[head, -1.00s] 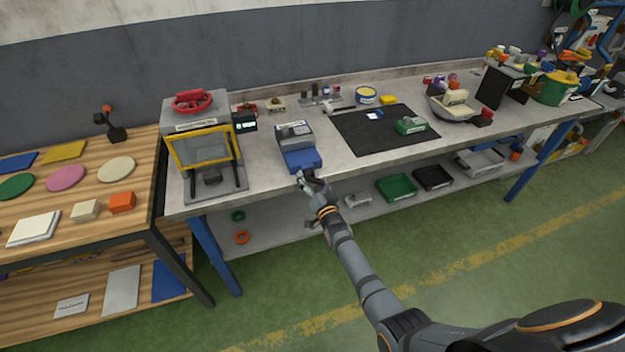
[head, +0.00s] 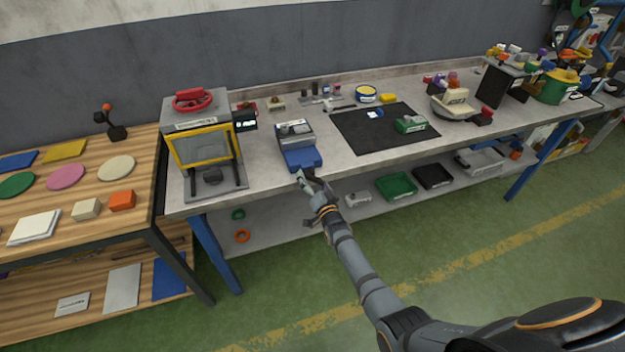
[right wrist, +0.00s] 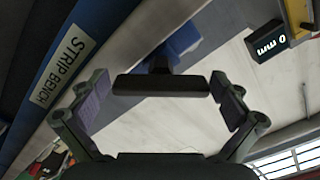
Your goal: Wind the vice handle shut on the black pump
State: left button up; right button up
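The blue and grey vice (head: 302,159) stands near the front edge of the grey bench, left of the black mat. Its handle, a black crossbar (right wrist: 160,85) on a short stem, shows in the right wrist view before the blue body (right wrist: 184,40). My right gripper (head: 306,178) is at the vice's front. In the right wrist view its fingers (right wrist: 160,88) are open, one at each end of the crossbar, with small gaps. The black pump cannot be made out; the vice's jaws are too small to tell what they hold. My left gripper is out of view.
A press with a yellow-framed guard (head: 205,146) and red wheel stands left of the vice. The black mat (head: 365,137) carries a green item (head: 410,124). A wooden table (head: 130,205) adjoins on the left. Bins (head: 396,187) sit on the shelf below.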

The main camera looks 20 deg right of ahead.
jog(key=s, duration=1.2)
jog(key=shift+d, duration=0.2)
jog(key=s+d+f+n+g, duration=0.15)
jog(key=s+f+g, duration=0.4)
jog(key=f, duration=0.75)
jog(key=s+d+f+n+g, duration=0.1)
jog(key=s+f+n+g, duration=0.1)
jog(key=s+f, duration=0.9)
jog(key=s+d+f+n+g, duration=0.1)
jog(key=s+d+f+g, duration=0.1)
jog(key=s+f, duration=0.4)
jog(key=s+d+f+n+g+h, duration=0.1)
jog(key=s+f+g, duration=0.3)
jog(key=s, duration=0.9)
jog(key=s+d+f+n+g, duration=0.2)
jog(key=s+f+n+g, duration=0.1)
jog(key=s+f, duration=0.4)
jog(key=s, duration=0.3)
jog(key=shift+s+d+f, duration=0.25)
jog(key=shift+d+f, duration=0.05)
jog(key=shift+f, duration=0.1)
